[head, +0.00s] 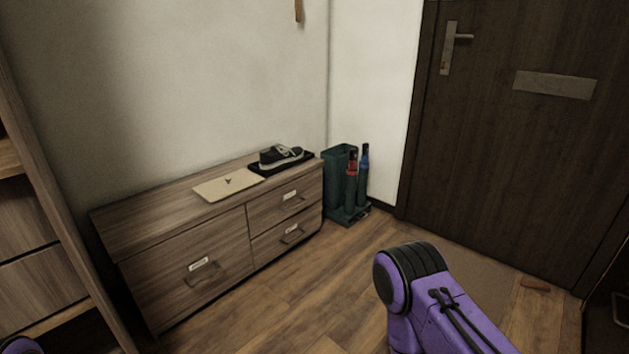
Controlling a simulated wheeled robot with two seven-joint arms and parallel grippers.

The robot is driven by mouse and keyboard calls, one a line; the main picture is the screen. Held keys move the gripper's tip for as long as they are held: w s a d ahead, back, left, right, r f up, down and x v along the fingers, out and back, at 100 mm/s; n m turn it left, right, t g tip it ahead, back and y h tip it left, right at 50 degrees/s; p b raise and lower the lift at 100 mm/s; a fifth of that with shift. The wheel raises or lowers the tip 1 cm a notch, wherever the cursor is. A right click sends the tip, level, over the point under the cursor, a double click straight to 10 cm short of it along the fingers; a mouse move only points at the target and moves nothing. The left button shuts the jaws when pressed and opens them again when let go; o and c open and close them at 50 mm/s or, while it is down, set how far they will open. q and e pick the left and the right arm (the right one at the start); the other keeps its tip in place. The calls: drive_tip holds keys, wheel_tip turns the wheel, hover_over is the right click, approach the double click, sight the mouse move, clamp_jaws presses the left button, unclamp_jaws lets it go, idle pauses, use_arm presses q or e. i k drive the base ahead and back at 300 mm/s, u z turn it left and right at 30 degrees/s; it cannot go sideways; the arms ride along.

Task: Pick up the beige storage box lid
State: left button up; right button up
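A flat beige lid-like panel (229,186) lies on top of the low wooden cabinet (150,217), near its front edge. A small dark mark or item shows at its middle. I take it to be the beige storage box lid. A purple and black part of my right arm is in the lower right of the head view, well apart from the lid. A small bit of my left arm shows at the bottom left corner. Neither gripper's fingers are in view.
A dark shoe (281,156) sits on a black tray (293,167) beside the panel. A green umbrella stand (341,170) is right of the cabinet. A shelf unit (40,240) stands at left, a dark door (520,130) at right. The wooden floor (290,310) before the cabinet is clear.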

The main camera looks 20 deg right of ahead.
sight(220, 187)
drive_tip(key=z, duration=1.15)
drive_tip(key=i, duration=3.8)
drive_tip(key=u, duration=2.65)
